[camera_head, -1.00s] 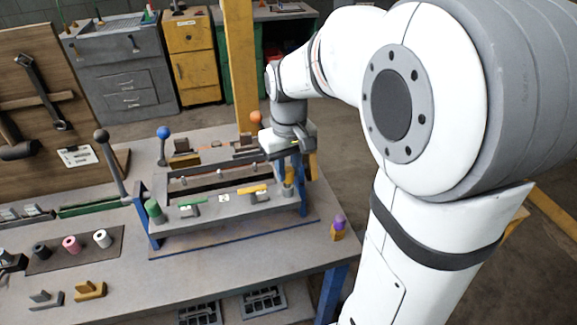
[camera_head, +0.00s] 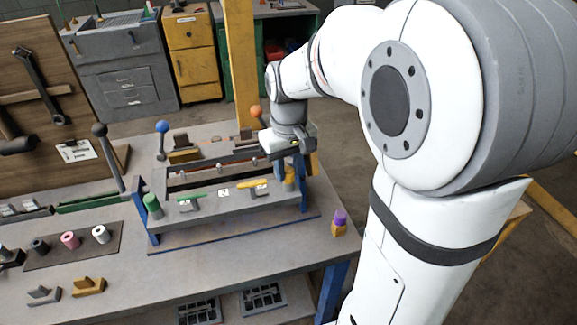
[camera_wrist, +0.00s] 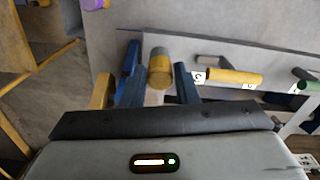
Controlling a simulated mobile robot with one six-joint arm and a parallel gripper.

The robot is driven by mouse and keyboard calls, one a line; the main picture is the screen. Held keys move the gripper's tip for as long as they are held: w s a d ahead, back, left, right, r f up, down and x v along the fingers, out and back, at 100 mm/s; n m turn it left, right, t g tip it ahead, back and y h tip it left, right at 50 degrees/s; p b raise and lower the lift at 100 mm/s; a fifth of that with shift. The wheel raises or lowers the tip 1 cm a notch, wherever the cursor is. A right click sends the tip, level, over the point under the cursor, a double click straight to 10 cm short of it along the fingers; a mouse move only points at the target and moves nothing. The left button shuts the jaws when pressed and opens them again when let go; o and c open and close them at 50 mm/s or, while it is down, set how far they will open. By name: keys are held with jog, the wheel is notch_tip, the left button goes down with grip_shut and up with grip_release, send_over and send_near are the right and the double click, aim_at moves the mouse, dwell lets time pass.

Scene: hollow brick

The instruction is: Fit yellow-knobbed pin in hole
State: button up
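The yellow-knobbed pin (camera_head: 289,174) stands at the right end of the fixture (camera_head: 225,205), just below my gripper (camera_head: 293,148) in the head view. In the wrist view its yellow and grey knob (camera_wrist: 160,70) lies between the two dark blue fingers of my gripper (camera_wrist: 160,84). The fingers stand apart with the knob between them. I cannot tell whether they press on it. The pin's lower end and its hole are hidden, so I cannot tell how it sits in the fixture.
A green-knobbed pin (camera_head: 152,206) stands at the fixture's left end. A yellow handle (camera_head: 252,184) and a green handle (camera_head: 191,197) lie along its front. A purple-topped piece (camera_head: 339,220) stands at the table's right edge. Tall levers with blue (camera_head: 162,127) and orange (camera_head: 256,112) balls rise behind.

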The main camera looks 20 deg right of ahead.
jog(key=o, duration=0.5)
jog(key=shift+c, duration=0.2)
jog(key=shift+r, duration=0.1)
notch_tip(320, 180, up, 8)
jog(key=shift+f, duration=0.15)
jog(key=shift+s, duration=0.1)
jog(key=s+f+m+t, duration=0.2)
jog(key=s+f, duration=0.4)
jog(key=s, duration=0.7)
jog(key=shift+s+f+t, duration=0.2)
jog(key=shift+s+t, duration=0.2)
jog(key=shift+t, duration=0.1)
